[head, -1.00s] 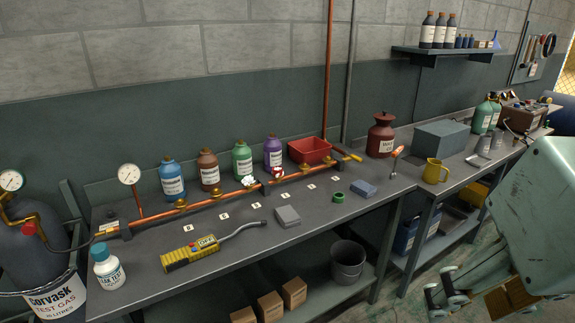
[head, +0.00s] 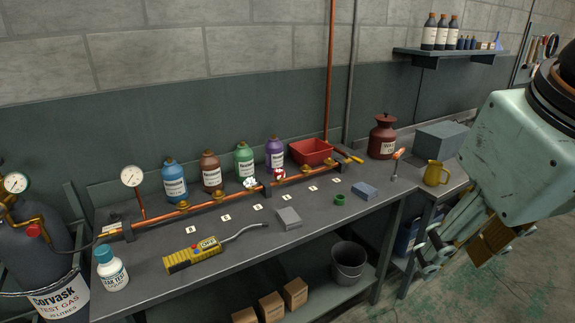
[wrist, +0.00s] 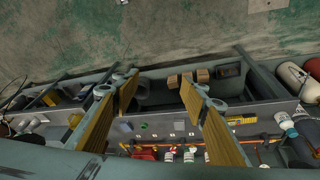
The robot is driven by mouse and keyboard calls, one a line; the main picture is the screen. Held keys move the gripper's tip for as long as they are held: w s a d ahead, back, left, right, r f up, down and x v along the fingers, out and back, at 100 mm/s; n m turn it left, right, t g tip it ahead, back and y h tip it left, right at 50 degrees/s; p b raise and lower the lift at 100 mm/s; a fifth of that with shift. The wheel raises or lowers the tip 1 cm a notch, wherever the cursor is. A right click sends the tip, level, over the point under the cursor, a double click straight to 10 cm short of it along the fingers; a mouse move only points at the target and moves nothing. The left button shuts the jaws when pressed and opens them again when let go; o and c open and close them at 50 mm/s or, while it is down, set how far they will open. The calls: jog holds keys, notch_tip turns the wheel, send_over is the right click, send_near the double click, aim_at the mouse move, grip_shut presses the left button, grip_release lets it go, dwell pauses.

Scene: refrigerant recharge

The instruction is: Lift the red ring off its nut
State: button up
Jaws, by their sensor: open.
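A small red-and-white piece (head: 279,174) sits at the copper pipe (head: 225,196) on the bench, in front of the purple bottle. It looks like the red ring on its nut, but it is too small to tell how it sits. A white piece (head: 250,183) is on the pipe to its left. My gripper (head: 455,250) is at the right of the head view, well away from the pipe. In the wrist view my gripper (wrist: 162,85) has its two fingers wide apart with nothing between them, above the bench.
Several bottles, such as the purple one (head: 275,153), stand behind the pipe, beside a red tray (head: 311,151). A yellow mug (head: 436,173) stands at right.

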jog(key=w+a+r+n+p, duration=0.25)
jog(key=w+n, duration=0.25)
jog(key=w, duration=0.8)
jog(key=w+a+r+n+p, duration=0.1)
jog(key=w+a+n+p, duration=0.3)
jog(key=w, duration=0.8)
jog(key=w+a+r+n+p, duration=0.1)
jog(key=w+a+r+n, duration=0.3)
jog(key=w, duration=0.9)
jog(key=w+a+f+n+p, duration=0.4)
jog(key=w+a+f+n, duration=0.4)
jog(key=w, duration=0.6)
jog(key=w+a+f+n+h+p, duration=0.1)
jog(key=w+a+f+n+p, duration=0.3)
jog(key=w+a+f+n, duration=0.4)
jog(key=w+a+f, duration=0.5)
jog(key=w, duration=0.1)
jog(key=shift+f+n, duration=0.2)
jog(key=shift+n, duration=0.1)
jog(key=shift+f, duration=0.1)
jog(key=shift+x, duration=4.15)
jog(key=shift+w+d, duration=0.15)
